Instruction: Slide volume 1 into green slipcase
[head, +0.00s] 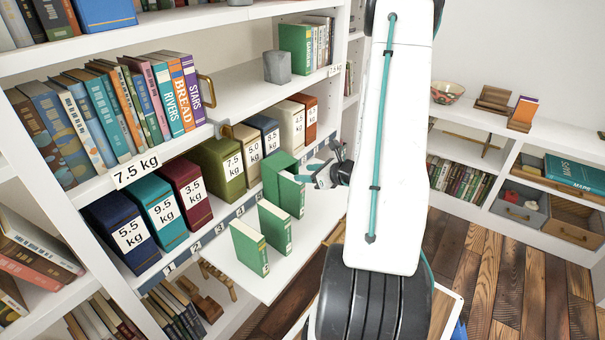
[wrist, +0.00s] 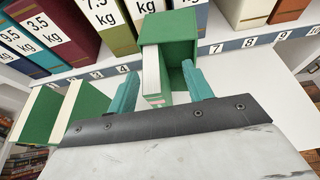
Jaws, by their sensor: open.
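The green slipcase (head: 275,172) stands on the shelf edge with its open side toward me; its dark opening shows in the wrist view (wrist: 181,72). A green book (head: 291,196) stands upright at the opening, toward its left side, and sticks out toward me. Its pale page edge and spine (wrist: 158,99) show in the wrist view. Two more green books, a middle one (head: 275,227) and a nearer one (head: 248,247), stand on the white ledge. I cannot read which is volume 1. My gripper (wrist: 160,88) is open, its teal fingers either side of the protruding book, with a gap at right.
Weight-marked boxes, such as the olive one (head: 222,170) and the dark red one (head: 187,193), line the shelf beside the slipcase. A numbered strip (wrist: 240,43) runs along the shelf edge. The white ledge (head: 307,240) is clear right of the books.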

